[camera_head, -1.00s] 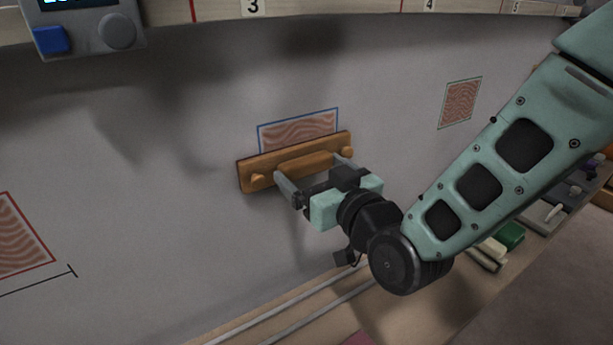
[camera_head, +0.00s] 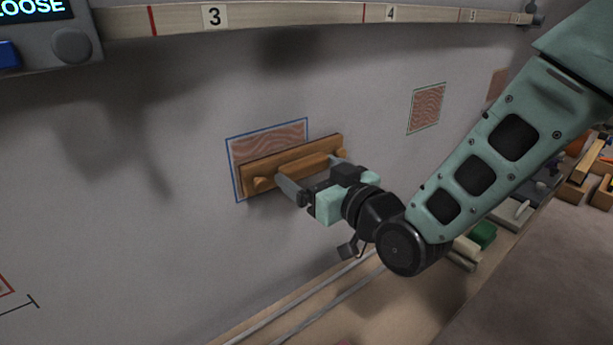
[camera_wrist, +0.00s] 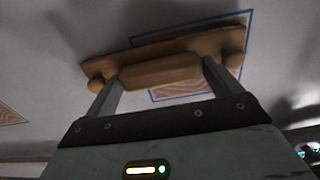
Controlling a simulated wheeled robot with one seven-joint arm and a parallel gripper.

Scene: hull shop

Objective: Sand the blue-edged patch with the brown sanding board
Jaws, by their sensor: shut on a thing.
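The blue-edged patch (camera_head: 262,140) is on the grey wall, with a wavy reddish-brown pattern inside its blue border. The brown sanding board (camera_head: 256,171) is a long wooden board with a bar handle, slightly tilted, in front of the patch's lower part. My gripper (camera_head: 310,175) is shut on the board's handle. In the wrist view the handle (camera_wrist: 160,72) sits between my two fingers, and part of the patch (camera_wrist: 181,89) shows beyond the board. The board hides the middle of the patch. I cannot tell whether the board touches the wall.
A green-edged patch (camera_head: 427,108) is to the right, and a red-edged corner (camera_head: 5,287) at lower left. A numbered rail (camera_head: 290,15) runs above. A grey box with a display (camera_head: 45,35) is at upper left. A bench (camera_head: 380,300) with several items lies below.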

